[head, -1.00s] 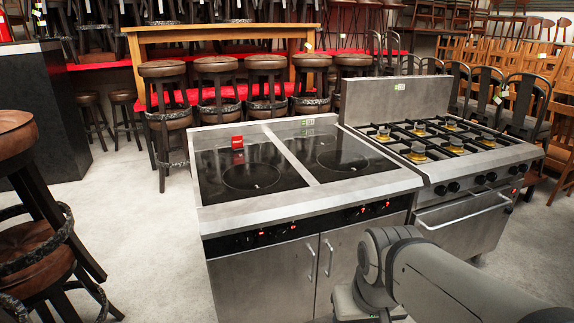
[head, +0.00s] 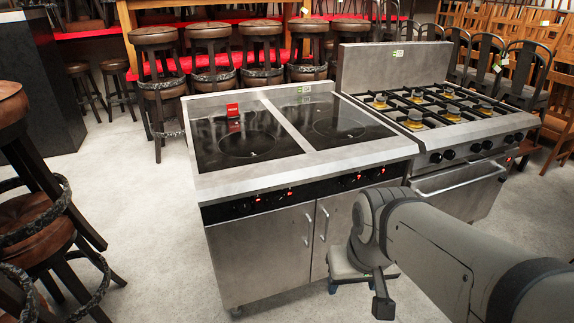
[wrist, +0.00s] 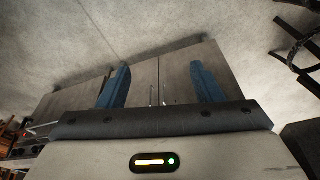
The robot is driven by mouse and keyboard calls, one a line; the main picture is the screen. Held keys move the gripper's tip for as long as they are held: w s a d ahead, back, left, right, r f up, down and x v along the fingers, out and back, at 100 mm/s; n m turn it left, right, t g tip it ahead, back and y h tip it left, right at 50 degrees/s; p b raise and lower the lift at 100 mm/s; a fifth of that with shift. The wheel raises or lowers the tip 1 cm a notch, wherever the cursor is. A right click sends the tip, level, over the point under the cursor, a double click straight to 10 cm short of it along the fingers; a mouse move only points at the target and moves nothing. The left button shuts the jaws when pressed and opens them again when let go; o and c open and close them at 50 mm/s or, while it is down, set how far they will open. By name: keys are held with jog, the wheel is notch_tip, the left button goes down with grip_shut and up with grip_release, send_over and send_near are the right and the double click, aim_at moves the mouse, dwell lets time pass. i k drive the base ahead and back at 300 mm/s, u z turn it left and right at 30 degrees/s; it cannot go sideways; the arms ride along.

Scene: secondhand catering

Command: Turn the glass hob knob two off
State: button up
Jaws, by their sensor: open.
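The glass hob (head: 300,170) is a steel unit with two black glass panels on top and a black control strip (head: 226,210) across its front. Several small dark knobs (head: 285,194) sit along that strip in a left and a right group, with red lights beside some. I cannot read which is knob two or how it is turned. My gripper (wrist: 160,82) shows in the wrist view with two blue fingers wide apart and nothing between them. It faces the hob's steel cabinet doors (wrist: 135,75). In the head view my arm covers the area right of the doors.
A gas range (head: 430,115) with its own knobs stands against the hob's right side. Bar stools (head: 160,75) line the back, and more stools (head: 30,200) stand at the left. The floor (head: 145,230) left of the hob is clear.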

aim_at(276, 196)
jog(key=z, duration=2.3)
jog(key=k, duration=1.1)
jog(key=u, duration=1.1)
jog(key=i, duration=1)
jog(key=u, duration=0.1)
